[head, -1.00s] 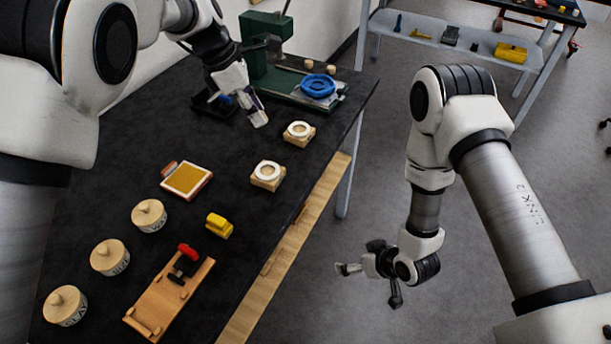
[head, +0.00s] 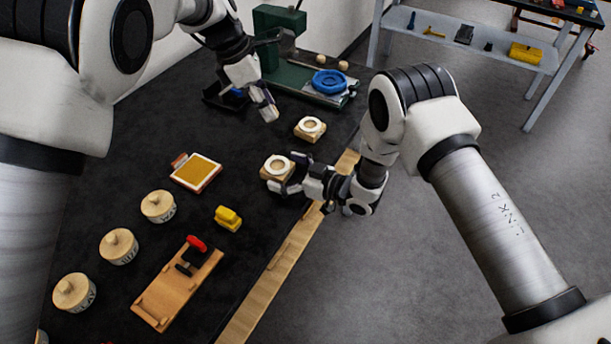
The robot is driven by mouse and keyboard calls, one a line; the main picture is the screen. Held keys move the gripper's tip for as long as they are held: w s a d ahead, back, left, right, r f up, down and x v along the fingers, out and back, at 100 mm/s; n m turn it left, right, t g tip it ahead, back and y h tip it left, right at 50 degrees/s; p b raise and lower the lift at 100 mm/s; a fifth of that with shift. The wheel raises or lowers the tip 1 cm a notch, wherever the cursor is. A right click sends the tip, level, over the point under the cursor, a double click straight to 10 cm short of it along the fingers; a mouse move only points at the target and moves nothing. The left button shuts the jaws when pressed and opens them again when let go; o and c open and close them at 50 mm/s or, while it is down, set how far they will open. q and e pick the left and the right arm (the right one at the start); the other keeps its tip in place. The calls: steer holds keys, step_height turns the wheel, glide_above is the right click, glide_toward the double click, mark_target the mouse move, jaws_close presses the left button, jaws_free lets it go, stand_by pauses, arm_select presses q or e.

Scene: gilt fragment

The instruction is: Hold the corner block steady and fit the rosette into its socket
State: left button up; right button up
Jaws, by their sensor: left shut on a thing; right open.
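Two square wooden blocks with white rings on top sit near the table's right edge. The nearer corner block (head: 268,173) has my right gripper (head: 289,174) at its right side. That gripper is open, with its fingers spread close to the block; I cannot tell whether they touch it. The farther block (head: 310,129) stands clear behind it. My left gripper (head: 267,108) is above the table, left of the farther block. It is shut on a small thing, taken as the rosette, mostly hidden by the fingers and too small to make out.
A green press (head: 278,40) with a blue ring (head: 329,81) stands at the back. An orange-topped pad (head: 196,172), a yellow block (head: 228,218), several lidded jars (head: 119,246) and a wooden board with a red handle (head: 178,290) lie left and front.

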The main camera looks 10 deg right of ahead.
arm_select(q)
steer(key=shift+d, duration=0.1)
arm_select(e)
steer(key=shift+x, duration=1.05)
steer(key=c, duration=1.3)
arm_select(q)
step_height(320, 180, down, 6)
steer(key=m+g, duration=0.1)
steer(key=m, duration=0.3)
arm_select(e)
steer(key=shift+o, duration=0.2)
steer(key=shift+w, duration=0.1)
arm_select(q)
glide_toward(281, 166)
steer(key=x, duration=0.5)
steer(key=shift+f, duration=0.15)
